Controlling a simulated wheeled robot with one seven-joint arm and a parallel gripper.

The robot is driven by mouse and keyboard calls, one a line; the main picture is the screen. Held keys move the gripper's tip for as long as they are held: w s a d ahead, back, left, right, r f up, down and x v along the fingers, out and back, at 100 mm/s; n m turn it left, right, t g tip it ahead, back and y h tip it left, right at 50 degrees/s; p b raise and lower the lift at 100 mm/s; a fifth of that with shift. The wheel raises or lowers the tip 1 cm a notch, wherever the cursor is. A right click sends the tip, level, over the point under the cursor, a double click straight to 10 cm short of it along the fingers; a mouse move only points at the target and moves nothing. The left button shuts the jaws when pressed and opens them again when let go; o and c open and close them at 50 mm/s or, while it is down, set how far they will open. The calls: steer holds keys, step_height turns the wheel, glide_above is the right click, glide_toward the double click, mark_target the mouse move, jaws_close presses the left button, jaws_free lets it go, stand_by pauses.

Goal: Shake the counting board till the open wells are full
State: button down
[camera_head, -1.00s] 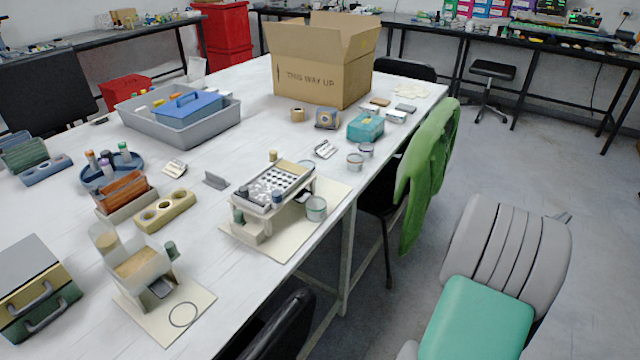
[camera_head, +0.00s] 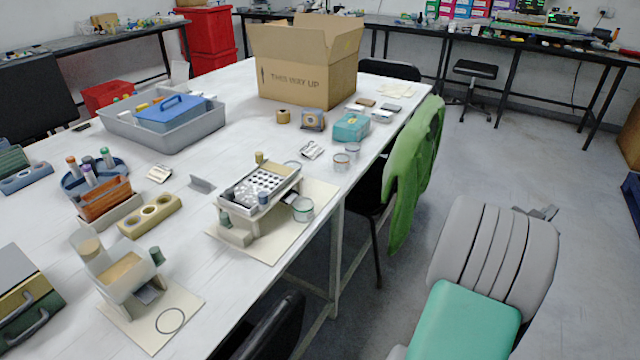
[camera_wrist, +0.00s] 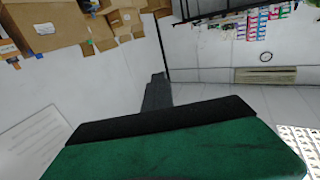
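The counting board (camera_head: 262,188) is a pale tray with rows of round wells. It rests on a cream stand (camera_head: 238,236) over a beige mat (camera_head: 318,196) near the table's right edge. Some wells look dark and others white; which are filled is too small to tell. The wrist view does not show the board.
A large open carton (camera_head: 305,75), a grey tub (camera_head: 190,137), a yellow three-hole block (camera_head: 150,217) and small tins (camera_head: 341,161) share the white table. A green cloth (camera_head: 415,175) hangs at its right edge. A dark-edged green panel (camera_wrist: 175,155) fills the lower wrist view.

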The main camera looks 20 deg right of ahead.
steer(key=w+b, duration=0.1)
steer(key=b, duration=0.1)
steer(key=shift+a+b, duration=0.35)
stand_by(0.8)
stand_by(0.3)
steer(key=c, duration=1.7)
jaws_free()
